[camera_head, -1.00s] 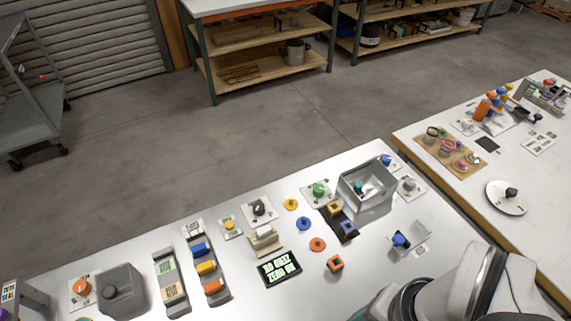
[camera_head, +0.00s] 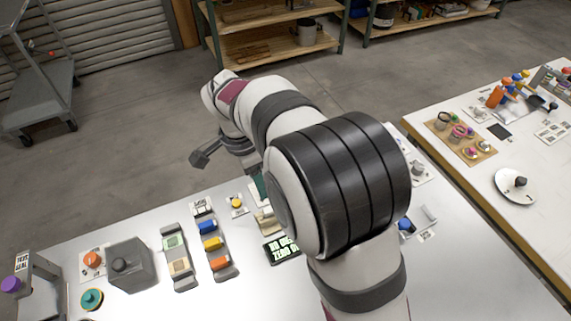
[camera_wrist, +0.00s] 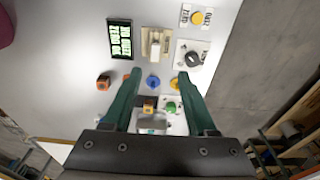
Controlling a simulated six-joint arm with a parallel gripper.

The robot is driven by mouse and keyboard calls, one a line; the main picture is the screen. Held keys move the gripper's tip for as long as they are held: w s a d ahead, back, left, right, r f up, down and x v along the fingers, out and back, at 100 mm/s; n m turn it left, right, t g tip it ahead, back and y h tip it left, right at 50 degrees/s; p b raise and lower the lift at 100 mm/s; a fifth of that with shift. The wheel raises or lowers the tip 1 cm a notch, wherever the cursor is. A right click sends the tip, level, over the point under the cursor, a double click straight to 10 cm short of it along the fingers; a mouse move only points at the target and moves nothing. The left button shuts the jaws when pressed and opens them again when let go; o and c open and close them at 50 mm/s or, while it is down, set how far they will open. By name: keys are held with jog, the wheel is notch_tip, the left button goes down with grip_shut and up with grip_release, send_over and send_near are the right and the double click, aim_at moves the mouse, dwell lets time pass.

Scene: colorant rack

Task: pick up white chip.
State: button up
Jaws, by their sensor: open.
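A pale block (camera_wrist: 154,50) sits at a beige holder (camera_wrist: 164,36) in the upper middle of the wrist view. It may be the white chip, but I cannot tell for certain. The holder also shows in the head view (camera_head: 264,221), partly hidden behind my arm. My gripper (camera_wrist: 159,73) is open and empty, its two green fingers spread above the table. In the wrist view the fingertips lie just below the holder in the picture, either side of a blue disc (camera_wrist: 152,82).
A black sign (camera_wrist: 120,39) and a dark knob (camera_wrist: 194,58) flank the holder. An orange block (camera_wrist: 103,80) and a yellow button (camera_wrist: 197,17) are nearby. A rack with blue, yellow and orange pieces (camera_head: 224,273) stands left. My arm hides much of the table.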

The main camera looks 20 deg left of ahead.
jog(key=f, duration=0.3)
jog(key=d+f, duration=0.1)
jog(key=f, duration=0.3)
jog(key=d+f, duration=0.1)
jog(key=f, duration=0.3)
jog(key=shift+w+f, duration=0.15)
jog(key=shift+w, duration=0.2)
grip_shut()
